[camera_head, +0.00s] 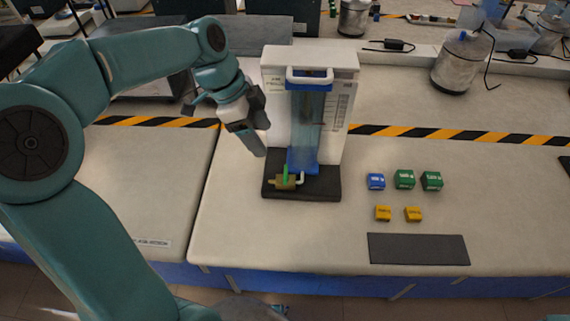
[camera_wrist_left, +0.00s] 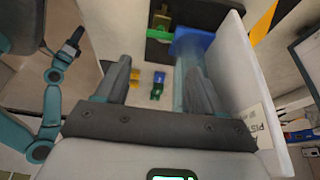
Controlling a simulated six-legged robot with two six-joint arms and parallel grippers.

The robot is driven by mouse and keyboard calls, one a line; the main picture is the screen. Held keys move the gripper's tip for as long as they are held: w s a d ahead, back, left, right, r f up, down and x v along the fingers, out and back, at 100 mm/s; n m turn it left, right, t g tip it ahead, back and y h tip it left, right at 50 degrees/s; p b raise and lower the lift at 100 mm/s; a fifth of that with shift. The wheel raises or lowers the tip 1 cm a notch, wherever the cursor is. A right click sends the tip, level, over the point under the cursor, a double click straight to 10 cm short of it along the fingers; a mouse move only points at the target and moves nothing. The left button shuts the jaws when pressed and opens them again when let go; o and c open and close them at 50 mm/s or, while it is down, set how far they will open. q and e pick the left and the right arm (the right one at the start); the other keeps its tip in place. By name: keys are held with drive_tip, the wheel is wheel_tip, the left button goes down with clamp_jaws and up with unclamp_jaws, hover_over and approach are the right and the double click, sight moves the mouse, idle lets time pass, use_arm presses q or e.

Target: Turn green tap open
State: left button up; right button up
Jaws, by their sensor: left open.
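The green tap (camera_head: 286,174) is a small green handle standing upright on a brass valve body, low at the front of a white apparatus (camera_head: 346,70) with a clear blue-tinted column. The tap also shows in the left wrist view (camera_wrist_left: 159,34), beyond my fingers. My left gripper (camera_head: 264,141) is open and empty, left of the column, above and slightly left of the tap, apart from it. Its two fingers frame the left wrist view (camera_wrist_left: 158,70). My right gripper (camera_wrist_left: 73,41) shows small at the left of that view; its jaws are unclear.
A dark base (camera_head: 325,184) carries the apparatus. Right of it lie a blue box (camera_head: 376,181), two green boxes (camera_head: 404,179), two yellow boxes (camera_head: 383,213) and a dark mat (camera_head: 418,249). The bench left of the base is clear.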

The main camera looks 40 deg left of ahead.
sight(285, 172)
use_arm(q)
drive_tip(key=x, duration=1.2)
drive_tip(key=shift+s+f, duration=0.1)
drive_tip(key=c, duration=0.8)
